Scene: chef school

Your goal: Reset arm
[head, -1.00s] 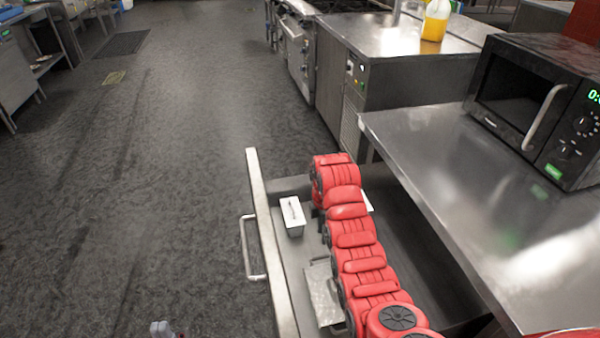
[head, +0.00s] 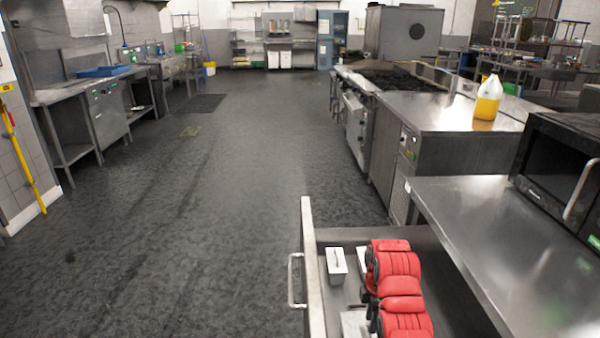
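My red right arm (head: 400,285) reaches over the open drawer (head: 309,270) at the lower right of the head view. Its far end is over the inside of the drawer. The fingers of my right gripper are hidden by the arm, so I cannot see if they are open or shut or hold anything. My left arm and gripper are out of view.
A small white box (head: 336,262) and a metal plate (head: 355,322) lie in the drawer, left of my arm. The steel counter (head: 470,215) with a microwave (head: 560,170) is to the right. A yellow bottle (head: 488,100) stands behind. The floor (head: 200,220) at left is clear.

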